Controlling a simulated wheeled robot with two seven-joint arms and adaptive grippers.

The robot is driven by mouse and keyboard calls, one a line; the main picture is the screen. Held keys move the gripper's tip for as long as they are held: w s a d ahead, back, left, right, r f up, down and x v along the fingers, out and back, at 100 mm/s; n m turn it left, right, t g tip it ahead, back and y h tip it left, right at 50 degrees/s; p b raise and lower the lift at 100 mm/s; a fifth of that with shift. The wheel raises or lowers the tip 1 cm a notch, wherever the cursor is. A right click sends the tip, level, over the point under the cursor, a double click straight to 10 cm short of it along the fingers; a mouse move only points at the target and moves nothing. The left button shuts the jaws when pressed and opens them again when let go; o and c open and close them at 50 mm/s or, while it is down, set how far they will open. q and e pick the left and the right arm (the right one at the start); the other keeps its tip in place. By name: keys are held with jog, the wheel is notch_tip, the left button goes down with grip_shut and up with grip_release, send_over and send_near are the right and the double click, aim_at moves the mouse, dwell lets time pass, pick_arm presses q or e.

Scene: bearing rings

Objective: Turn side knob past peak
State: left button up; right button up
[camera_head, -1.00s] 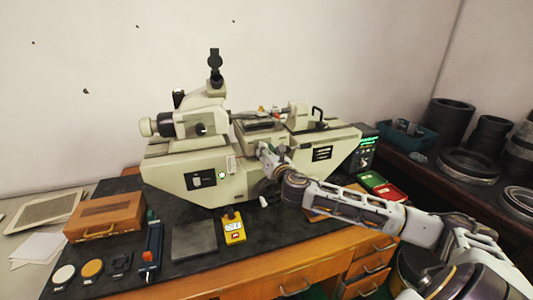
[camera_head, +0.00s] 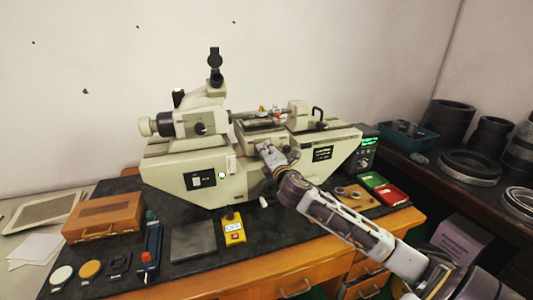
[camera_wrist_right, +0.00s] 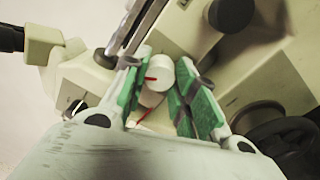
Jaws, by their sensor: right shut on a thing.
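The measuring machine (camera_head: 218,165) is cream-coloured and stands on a black mat. My right gripper (camera_head: 264,148) is at the front of its middle carriage, and the gripper hides the side knob in the head view. In the right wrist view a white knob (camera_wrist_right: 157,72) with a red mark sits between the two green-padded fingers of my right gripper (camera_wrist_right: 160,95). The gripper is shut on this knob. A second red line shows just below it. My left gripper is not in view.
A yellow device (camera_head: 232,228) and a grey plate (camera_head: 193,241) lie in front of the machine. A wooden case (camera_head: 104,218) is at left. Red and green boxes (camera_head: 390,194) and a display unit (camera_head: 366,153) are at right. Dark rings (camera_head: 468,166) stand on the side bench.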

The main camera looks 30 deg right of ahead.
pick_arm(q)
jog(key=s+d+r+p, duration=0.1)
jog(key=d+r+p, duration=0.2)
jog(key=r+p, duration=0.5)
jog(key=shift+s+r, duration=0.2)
pick_arm(e)
jog(key=shift+a+f+m+g, duration=0.1)
jog(key=shift+m+g, duration=0.3)
jog(key=shift+m, duration=12.4)
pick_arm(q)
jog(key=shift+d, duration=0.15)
pick_arm(e)
jog(key=o, duration=1)
jog(key=shift+o, duration=0.2)
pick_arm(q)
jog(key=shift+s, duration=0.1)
